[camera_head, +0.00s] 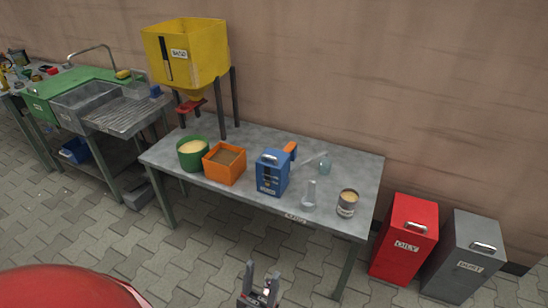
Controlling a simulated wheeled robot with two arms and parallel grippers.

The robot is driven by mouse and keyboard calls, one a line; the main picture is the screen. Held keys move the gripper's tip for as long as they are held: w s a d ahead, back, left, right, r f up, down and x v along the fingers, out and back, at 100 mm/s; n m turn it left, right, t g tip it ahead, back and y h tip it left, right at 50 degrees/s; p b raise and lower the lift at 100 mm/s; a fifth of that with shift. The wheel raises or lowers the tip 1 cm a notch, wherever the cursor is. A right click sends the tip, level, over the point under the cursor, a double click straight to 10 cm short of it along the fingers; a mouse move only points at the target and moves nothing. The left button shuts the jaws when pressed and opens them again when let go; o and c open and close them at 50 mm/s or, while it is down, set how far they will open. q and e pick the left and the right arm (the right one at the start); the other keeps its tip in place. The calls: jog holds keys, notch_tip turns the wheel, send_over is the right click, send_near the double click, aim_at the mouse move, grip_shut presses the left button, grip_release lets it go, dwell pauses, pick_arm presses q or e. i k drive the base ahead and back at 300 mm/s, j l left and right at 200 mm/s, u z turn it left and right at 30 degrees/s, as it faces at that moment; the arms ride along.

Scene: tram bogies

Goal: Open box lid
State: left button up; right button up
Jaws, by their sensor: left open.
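A red box (405,240) labelled OILY stands on the floor right of the table, its sloped lid with a silver handle shut. A grey box (465,258) labelled DUST stands beside it, its handled lid also shut. A blue box (273,174) with a handle on top stands on the table. The picture does not show which box is meant. My left gripper (262,273) is at the bottom middle, fingers up, open and empty, in front of the table and apart from all boxes. My right gripper is not in view.
The metal table (325,208) holds a green pot (193,163), an orange box (224,178), a glass flask (309,197) and a tin (347,206). A yellow hopper (200,65) rises behind. A sink bench (130,118) stands left. The paved floor in front is clear.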

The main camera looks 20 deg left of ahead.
aim_at(272, 159)
jog(key=u, duration=1.05)
jog(key=i+j+u, duration=0.1)
jog(key=i+u, duration=0.5)
jog(key=i+j, duration=0.05)
